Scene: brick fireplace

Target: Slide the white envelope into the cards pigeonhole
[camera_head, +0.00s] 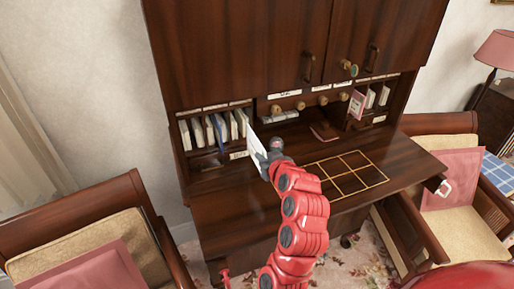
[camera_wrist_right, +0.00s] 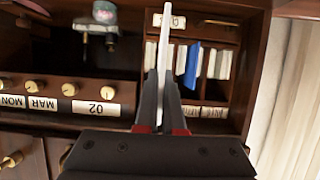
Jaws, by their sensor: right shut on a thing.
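The white envelope (camera_head: 256,143) is held on edge, upright, in front of the desk's left bank of pigeonholes. My right gripper (camera_head: 267,158) is shut on it. In the right wrist view the envelope (camera_wrist_right: 166,45) shows nearly edge-on between the fingers (camera_wrist_right: 164,105), pointing towards the pigeonholes. The left bank (camera_head: 176,128) has upright dividers and holds several pale envelopes and a blue one (camera_wrist_right: 193,65). Small labels sit on its edges, too small to read, so I cannot tell which slot is for cards.
Knobs and calendar labels (camera_wrist_right: 107,108) line the middle section beside the left bank. A pink card (camera_head: 357,104) stands at the right bank. The writing surface (camera_head: 400,163) with its gold grid is clear. Chairs (camera_head: 90,225) flank the desk, and a drawer (camera_head: 415,228) is pulled out at right.

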